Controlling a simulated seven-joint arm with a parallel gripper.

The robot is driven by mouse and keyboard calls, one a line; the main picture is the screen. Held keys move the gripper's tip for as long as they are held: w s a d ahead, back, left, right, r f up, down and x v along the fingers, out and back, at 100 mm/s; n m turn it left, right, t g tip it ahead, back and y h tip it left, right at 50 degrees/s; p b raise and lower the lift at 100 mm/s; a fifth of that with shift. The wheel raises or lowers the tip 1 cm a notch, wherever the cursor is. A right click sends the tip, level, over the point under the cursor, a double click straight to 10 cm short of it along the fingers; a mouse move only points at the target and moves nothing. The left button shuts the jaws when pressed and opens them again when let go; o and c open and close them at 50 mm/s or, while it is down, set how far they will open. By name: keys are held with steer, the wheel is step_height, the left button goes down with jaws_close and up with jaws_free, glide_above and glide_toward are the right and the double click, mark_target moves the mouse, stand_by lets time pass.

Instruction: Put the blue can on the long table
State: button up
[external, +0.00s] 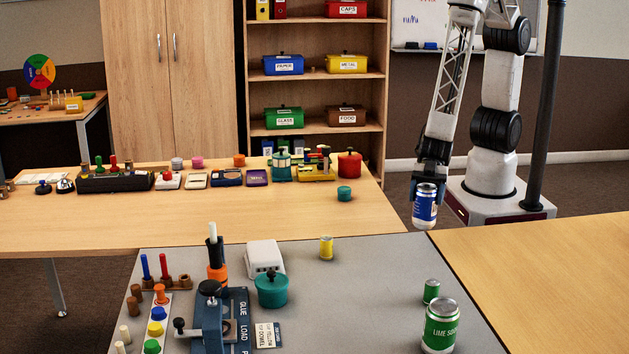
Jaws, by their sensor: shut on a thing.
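My gripper (430,182) points down and is shut on the blue can (426,210), which has a white and yellow patch on its side. The can hangs upright in the air, near the gap between the tables at the right of the picture. A long wooden table (110,222) stands at the left and back, with many objects along its far side. A second wooden table (560,262) is at the right. Which of these the name long table means, I cannot tell for sure.
A grey-topped table (370,290) in front bears a green lime soda can (440,327), a smaller green can (431,291), a yellow cylinder (326,247), a teal pot (272,290) and a blue press (209,318). The right table's visible top is clear. A dark pole (545,100) stands beside my arm.

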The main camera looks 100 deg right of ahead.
steer(key=d+m+t+h, duration=0.4)
steer(key=d+m, duration=0.1)
steer(key=d, duration=1.8)
steer(key=shift+w+d+t, duration=0.3)
steer(key=shift+w+t, duration=0.1)
steer(key=shift+w, duration=0.05)
steer(key=w+a, duration=0.3)
steer(key=w, duration=0.4)
steer(key=w+a+f, duration=0.1)
steer(key=w+a, duration=0.2)
steer(key=w, duration=0.5)
steer(key=shift+f, duration=0.2)
steer(key=shift+f, duration=0.1)
steer(key=shift+f, duration=1.65)
steer(key=shift+f, duration=0.1)
